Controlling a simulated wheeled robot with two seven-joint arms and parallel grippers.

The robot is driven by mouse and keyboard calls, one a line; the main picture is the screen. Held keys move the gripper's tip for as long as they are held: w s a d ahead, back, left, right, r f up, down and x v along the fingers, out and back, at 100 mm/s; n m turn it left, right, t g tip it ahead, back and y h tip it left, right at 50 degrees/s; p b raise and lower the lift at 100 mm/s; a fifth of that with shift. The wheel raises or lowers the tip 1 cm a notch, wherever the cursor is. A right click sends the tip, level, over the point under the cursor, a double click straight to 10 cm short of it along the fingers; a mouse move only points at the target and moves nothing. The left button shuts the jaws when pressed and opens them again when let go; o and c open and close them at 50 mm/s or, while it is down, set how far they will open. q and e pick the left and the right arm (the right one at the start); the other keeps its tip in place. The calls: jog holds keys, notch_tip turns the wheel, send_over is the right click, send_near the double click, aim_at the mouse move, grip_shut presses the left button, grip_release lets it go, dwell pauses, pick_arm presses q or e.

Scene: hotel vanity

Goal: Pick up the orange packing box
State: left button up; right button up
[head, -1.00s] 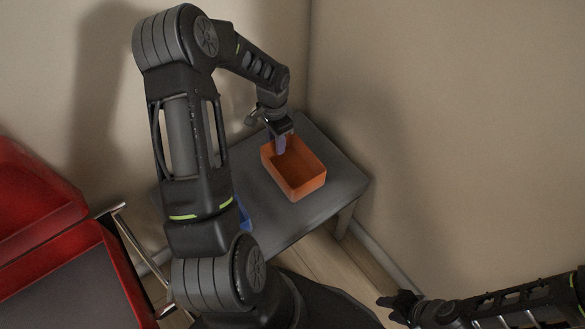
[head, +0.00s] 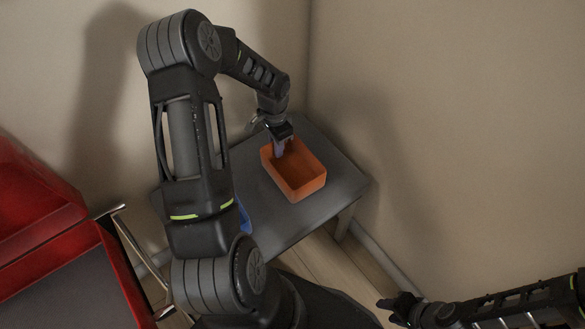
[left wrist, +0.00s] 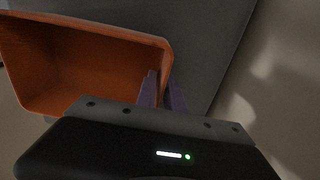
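The orange packing box (head: 311,182) is an open-topped, empty tray standing on a small dark grey table (head: 335,165). My left gripper (head: 283,148) is at the box's far left rim, with one finger showing inside the box. In the left wrist view the box (left wrist: 95,75) fills the upper left. The left gripper's fingers (left wrist: 164,92) stand on either side of one wall, close against it, and appear shut on it. The box still rests on the table. My right gripper (head: 398,305) is at the bottom right, away from the box; its finger opening is unclear.
A blue object (head: 243,215) lies on the table's left side, partly hidden by my left arm. A red cart or case with a metal handle (head: 130,250) stands at the left. Beige walls meet behind the table. The table's right part is clear.

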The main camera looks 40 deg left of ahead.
pick_arm(q)
grip_shut()
dwell(0.3)
dwell(0.9)
notch_tip(320, 180, up, 10)
jog(key=shift+r+p, duration=0.1)
jog(key=shift+p, duration=0.85)
